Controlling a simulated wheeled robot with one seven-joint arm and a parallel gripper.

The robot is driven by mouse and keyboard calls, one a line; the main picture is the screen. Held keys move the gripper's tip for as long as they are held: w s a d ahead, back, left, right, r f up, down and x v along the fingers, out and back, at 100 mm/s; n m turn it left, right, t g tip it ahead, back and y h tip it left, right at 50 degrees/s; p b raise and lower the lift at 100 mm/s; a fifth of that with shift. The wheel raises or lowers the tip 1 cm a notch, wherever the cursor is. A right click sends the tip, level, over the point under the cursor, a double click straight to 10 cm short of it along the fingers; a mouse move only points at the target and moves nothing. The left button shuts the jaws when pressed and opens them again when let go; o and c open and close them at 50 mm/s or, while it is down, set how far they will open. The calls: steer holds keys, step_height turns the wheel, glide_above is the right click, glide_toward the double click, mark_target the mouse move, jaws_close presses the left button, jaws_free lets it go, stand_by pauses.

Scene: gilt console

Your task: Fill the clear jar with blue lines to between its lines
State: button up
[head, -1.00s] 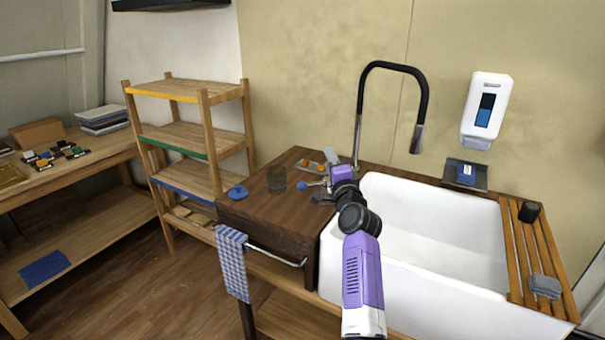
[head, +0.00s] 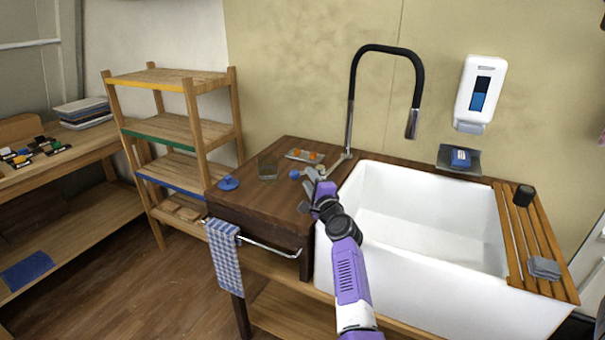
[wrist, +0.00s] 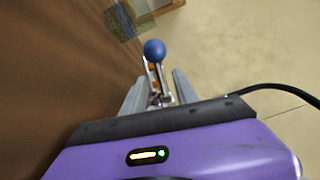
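The clear jar (head: 267,168) stands on the dark wooden counter, left of my gripper. Its lines and contents are too small to make out. Part of a glassy thing, likely the jar (wrist: 122,20), shows at the top of the wrist view. A metal lever with a blue ball knob (head: 294,174) is near my gripper (head: 309,188). In the wrist view the knob (wrist: 154,50) is just beyond the fingertips, and its stem lies between my two spread fingers (wrist: 160,86). Contact with the stem cannot be told. The black-hosed tap (head: 351,110) rises behind, its spout over the sink.
A blue round object (head: 229,183) lies left of the jar. The white sink (head: 425,215) is empty, to the right. A checked towel (head: 225,257) hangs in front. A wooden shelf (head: 188,128) stands left.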

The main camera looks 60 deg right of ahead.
steer(key=b+x, duration=0.1)
steer(key=x, duration=0.4)
steer(key=shift+w+d, duration=0.25)
steer(key=shift+w, duration=0.05)
steer(key=shift+w+d+r, duration=0.15)
steer(key=shift+w+d, duration=0.25)
steer(key=shift+w, duration=0.1)
steer(key=shift+c, duration=0.2)
jaws_close()
stand_by(0.6)
